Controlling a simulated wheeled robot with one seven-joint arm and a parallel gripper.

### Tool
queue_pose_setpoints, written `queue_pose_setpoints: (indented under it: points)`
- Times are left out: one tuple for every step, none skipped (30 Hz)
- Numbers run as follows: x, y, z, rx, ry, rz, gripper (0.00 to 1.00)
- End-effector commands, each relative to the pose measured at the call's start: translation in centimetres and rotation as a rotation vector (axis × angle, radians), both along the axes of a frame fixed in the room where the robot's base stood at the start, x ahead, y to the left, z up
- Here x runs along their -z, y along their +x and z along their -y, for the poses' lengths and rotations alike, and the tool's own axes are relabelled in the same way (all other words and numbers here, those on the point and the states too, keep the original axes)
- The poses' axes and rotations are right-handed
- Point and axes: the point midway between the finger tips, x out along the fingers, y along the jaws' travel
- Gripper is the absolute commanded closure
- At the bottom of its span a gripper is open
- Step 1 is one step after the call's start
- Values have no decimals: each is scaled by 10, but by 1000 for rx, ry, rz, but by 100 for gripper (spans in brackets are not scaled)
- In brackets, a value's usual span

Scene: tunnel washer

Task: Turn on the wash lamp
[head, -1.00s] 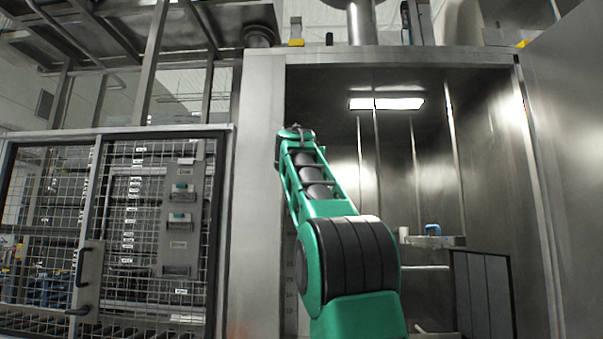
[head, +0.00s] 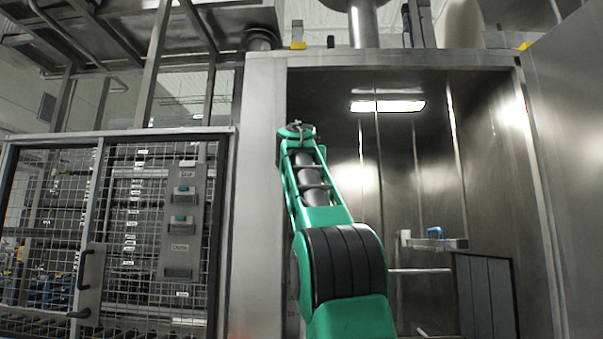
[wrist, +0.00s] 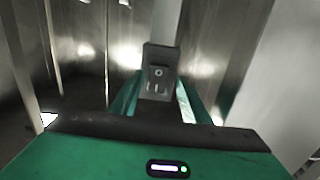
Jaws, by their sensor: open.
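A grey switch box (wrist: 160,60) with a small round mark on its front shows in the wrist view, on a pale vertical strip. My gripper (wrist: 156,98) is open, with a green finger to the left and right of the box's lower part in the picture. I cannot tell whether either finger touches it. No object is held. In the head view my green arm rises in front of the steel booth, and my gripper is not visible. A bright rectangular lamp (head: 388,106) glows under the booth ceiling; I cannot tell whether it is the wash lamp.
A steel post (head: 256,190) stands left of the booth opening. A mesh gate (head: 60,220) and a grey control panel (head: 181,230) are further left. A small shelf with a blue item (head: 434,232) is inside the booth at right. The right wall (head: 565,150) is close.

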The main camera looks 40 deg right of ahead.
Motion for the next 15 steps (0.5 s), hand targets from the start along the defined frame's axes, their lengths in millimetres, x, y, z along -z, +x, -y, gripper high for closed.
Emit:
queue_pose_setpoints:
  points:
    - [0,-1,-1,0,0,0,58]
    - [0,-1,-1,0,-1,1,58]
    - [-1,-2,-3,-1,-1,1,58]
    - [-1,-3,-4,-1,-1,1,58]
    - [-1,-4,-6,-2,1,1,58]
    - [-1,-6,-9,-2,1,2,58]
    - [-2,-9,-11,-2,1,3,58]
    - [-2,-10,-14,-3,1,2,58]
    - [-1,-13,-17,-3,1,2,58]
    - [-2,-16,-20,-3,1,3,58]
    - [-1,-19,-23,-4,1,2,58]
    - [-2,-21,-28,-4,1,2,58]
    - [-2,-24,-31,-5,1,3,58]
    - [-2,-27,-34,-5,2,2,58]
    - [-2,-30,-38,-5,1,2,58]
